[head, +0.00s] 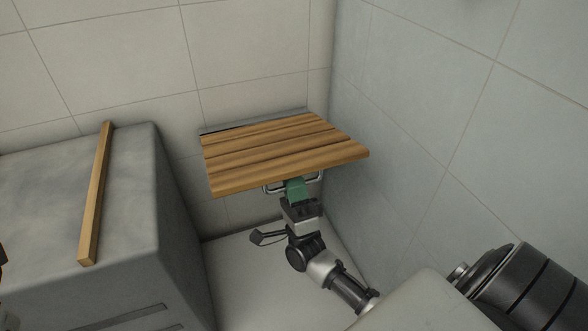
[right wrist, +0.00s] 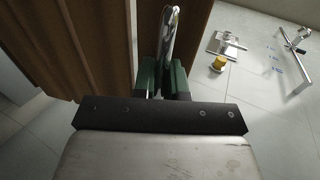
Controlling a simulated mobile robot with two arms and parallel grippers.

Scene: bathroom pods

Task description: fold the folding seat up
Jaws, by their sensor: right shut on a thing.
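The folding seat (head: 280,150) is a wooden slatted board hinged at a grey wall bar (head: 255,122) in the corner. It stands out from the wall, roughly level. A metal loop handle (head: 313,181) shows under its front edge. My right gripper (head: 296,186) reaches up from below, its green fingers shut on the handle. In the right wrist view the handle (right wrist: 173,35) passes between the fingers, with the seat's slats (right wrist: 75,45) on the left. My left gripper is not in clear view.
A grey block (head: 50,185) with a wooden strip (head: 96,195) on top stands left of the seat. Tiled walls close in behind and right. In the right wrist view, chrome fittings (right wrist: 228,45) and a yellow piece (right wrist: 218,63) sit on tiles.

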